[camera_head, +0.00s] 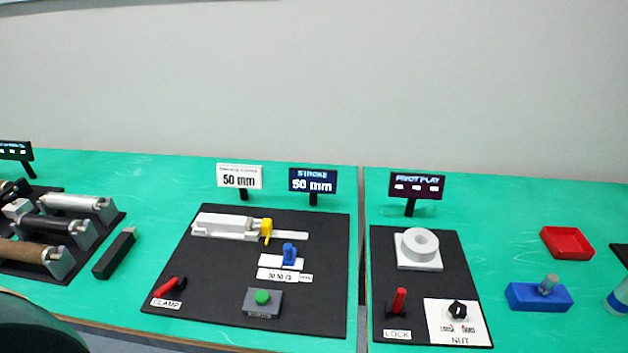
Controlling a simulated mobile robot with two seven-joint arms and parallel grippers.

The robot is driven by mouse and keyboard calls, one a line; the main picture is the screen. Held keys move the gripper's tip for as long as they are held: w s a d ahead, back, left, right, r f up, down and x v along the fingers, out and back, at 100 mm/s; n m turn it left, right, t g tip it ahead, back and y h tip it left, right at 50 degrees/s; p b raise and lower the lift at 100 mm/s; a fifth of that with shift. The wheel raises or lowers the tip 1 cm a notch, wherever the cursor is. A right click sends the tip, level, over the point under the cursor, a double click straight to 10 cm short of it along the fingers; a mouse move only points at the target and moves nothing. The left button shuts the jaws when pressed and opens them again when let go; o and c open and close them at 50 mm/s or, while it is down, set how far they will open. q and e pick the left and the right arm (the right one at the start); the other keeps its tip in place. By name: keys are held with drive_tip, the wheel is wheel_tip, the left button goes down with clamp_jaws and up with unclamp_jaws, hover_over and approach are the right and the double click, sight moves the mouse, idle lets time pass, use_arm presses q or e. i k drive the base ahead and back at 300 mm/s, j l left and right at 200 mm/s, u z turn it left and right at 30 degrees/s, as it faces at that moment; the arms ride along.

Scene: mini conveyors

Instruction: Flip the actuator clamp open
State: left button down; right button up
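The actuator clamp is a red lever (168,286) beside the CLAMP label (164,303), at the front left corner of a black board (200,270). Neither gripper is in view. A dark rounded shape at the bottom left corner may be part of me.
A green push button (262,297) and a blue slider (289,253) share the board. To the right, another black board holds a red LOCK lever (399,301) and a white ring (420,243). A dark block (114,254) lies left of the clamp. Open green table surrounds the boards.

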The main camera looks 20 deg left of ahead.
sight(164, 289)
drive_tip(key=k+u, duration=0.1)
drive_tip(key=u, duration=0.4)
drive_tip(key=j+u, duration=0.15)
drive_tip(key=u, duration=0.3)
drive_tip(key=k+j+u, duration=0.1)
drive_tip(key=u, duration=0.4)
